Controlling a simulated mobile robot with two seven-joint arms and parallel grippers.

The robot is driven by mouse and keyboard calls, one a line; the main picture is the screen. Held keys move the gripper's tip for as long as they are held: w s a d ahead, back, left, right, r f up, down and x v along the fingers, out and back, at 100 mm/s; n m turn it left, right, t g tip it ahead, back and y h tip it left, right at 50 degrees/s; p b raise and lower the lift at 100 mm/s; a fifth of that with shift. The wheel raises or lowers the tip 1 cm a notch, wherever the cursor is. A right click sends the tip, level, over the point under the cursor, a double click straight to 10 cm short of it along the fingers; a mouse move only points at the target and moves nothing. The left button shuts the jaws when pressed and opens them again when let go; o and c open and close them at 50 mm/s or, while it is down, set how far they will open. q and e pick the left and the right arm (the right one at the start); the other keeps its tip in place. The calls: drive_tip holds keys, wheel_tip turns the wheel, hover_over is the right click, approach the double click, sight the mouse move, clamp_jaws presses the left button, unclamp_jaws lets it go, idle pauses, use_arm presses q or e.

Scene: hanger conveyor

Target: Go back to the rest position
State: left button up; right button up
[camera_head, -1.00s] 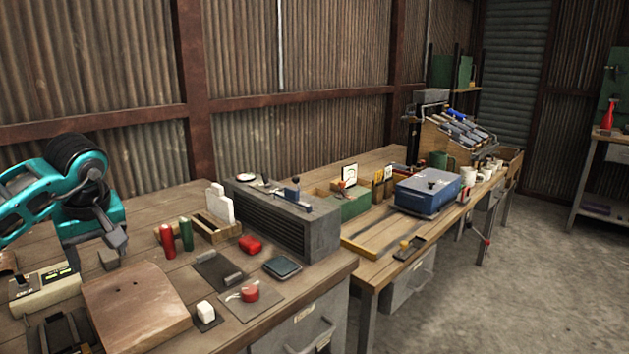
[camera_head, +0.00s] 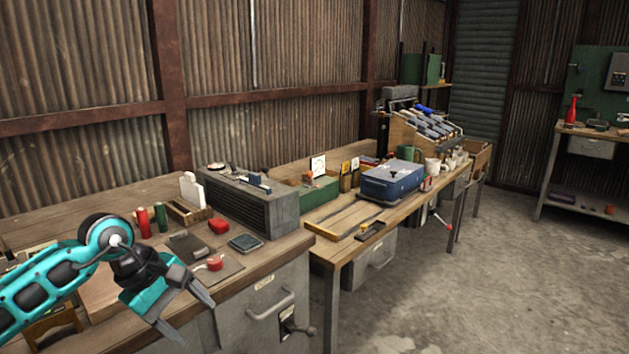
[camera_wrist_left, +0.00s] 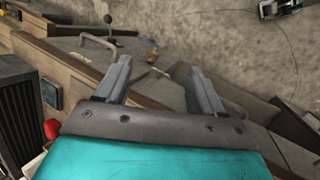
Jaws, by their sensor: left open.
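My left gripper (camera_head: 190,318) is at the lower left of the head view, in front of the near workbench's front edge. Its two grey fingers are apart with nothing between them. In the left wrist view the open fingers (camera_wrist_left: 160,88) point out past the bench edge, over the floor. My teal left arm reaches in from the left and hides part of the near bench top. My right gripper is not in view.
A second bench bears a blue case (camera_head: 390,183). Open concrete floor (camera_head: 480,285) lies to the right.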

use_arm(q)
drive_tip(key=s+d+r+n+t+h, duration=0.1)
drive_tip(key=s+d+n+t+h, duration=0.15)
drive_tip(key=d+n+h, duration=0.55)
drive_tip(key=s+d+n+t+h, duration=0.2)
drive_tip(key=s+d+n+h, duration=0.25)
drive_tip(key=d+n, duration=0.55)
drive_tip(key=s+a+f+n+t+y, duration=0.1)
drive_tip(key=a+f+n+t+y, duration=0.35)
drive_tip(key=n, duration=0.95)
drive_tip(key=s+a+f+n+t+y, duration=0.1)
drive_tip(key=a+f+n+t+y, duration=0.4)
drive_tip(key=n, duration=0.9)
drive_tip(key=s+a+f+n+g+y, duration=0.2)
drive_tip(key=s+f+n+g+y, duration=0.3)
drive_tip(key=s+f+n, duration=0.5)
wheel_tip(320, 180, down, 4)
drive_tip(key=shift+s+a+r+n+g+y, duration=0.2)
drive_tip(key=shift+s+n+g+y, duration=0.1)
drive_tip(key=shift+n, duration=0.5)
drive_tip(key=shift+w, duration=0.1)
